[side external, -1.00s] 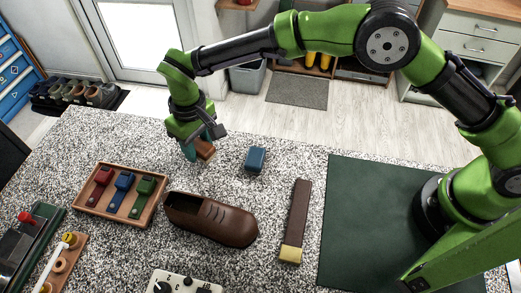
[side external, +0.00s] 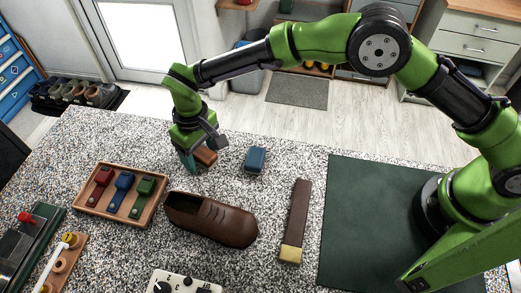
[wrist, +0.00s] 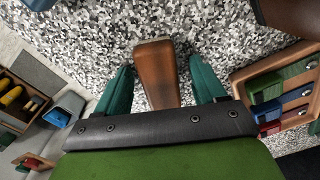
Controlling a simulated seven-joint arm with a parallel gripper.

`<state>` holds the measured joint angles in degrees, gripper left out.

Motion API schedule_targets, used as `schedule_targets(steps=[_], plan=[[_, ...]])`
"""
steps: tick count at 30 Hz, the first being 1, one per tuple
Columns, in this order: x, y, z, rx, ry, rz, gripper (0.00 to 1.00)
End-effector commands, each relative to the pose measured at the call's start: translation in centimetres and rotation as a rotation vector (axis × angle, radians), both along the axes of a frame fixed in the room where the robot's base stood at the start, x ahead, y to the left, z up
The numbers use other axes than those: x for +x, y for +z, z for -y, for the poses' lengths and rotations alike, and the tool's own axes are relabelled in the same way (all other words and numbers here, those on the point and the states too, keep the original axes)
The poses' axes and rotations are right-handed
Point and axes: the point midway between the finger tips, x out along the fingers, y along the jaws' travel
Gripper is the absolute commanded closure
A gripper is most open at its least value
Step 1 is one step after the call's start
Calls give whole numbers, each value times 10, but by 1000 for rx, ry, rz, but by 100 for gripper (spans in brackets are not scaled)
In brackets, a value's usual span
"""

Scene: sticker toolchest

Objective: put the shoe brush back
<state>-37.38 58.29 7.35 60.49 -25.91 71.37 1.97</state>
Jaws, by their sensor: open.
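A brown wooden block, seemingly the shoe brush (side external: 207,156), is at the far side of the speckled table. In the wrist view the brown block (wrist: 157,75) lies lengthwise between the two teal fingers, with a visible gap on each side. My gripper (side external: 188,162) is open around it; the wrist view shows both fingertips (wrist: 160,75) apart. The block's near end is hidden behind the gripper body. I cannot tell whether its underside touches the table. A brown shoe (side external: 212,219) lies nearer the camera.
A wooden tray (side external: 100,213) with red, blue and green items is left of the shoe. A blue block (side external: 255,159) stands right of my gripper. A long brown strip with a yellow end (side external: 297,220) and a green mat (side external: 370,220) are farther right. Speckled table is clear between them.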

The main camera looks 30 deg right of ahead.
Motion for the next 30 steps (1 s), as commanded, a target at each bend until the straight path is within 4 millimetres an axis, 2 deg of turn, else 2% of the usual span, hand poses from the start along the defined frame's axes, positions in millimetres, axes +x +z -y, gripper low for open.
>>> schedule_targets(steps=[5, 16, 23, 26, 29, 30], plan=[[1, 18, 0, 2, 1, 3, 30], [0, 95, 2, 2, 1, 5, 30], [0, 121, 3, 2, 0, 2, 30], [3, 136, 13, 12, -15, 12, 30], [6, 164, 40, 41, -54, 39, 30], [6, 178, 56, 55, -75, 56, 30]])
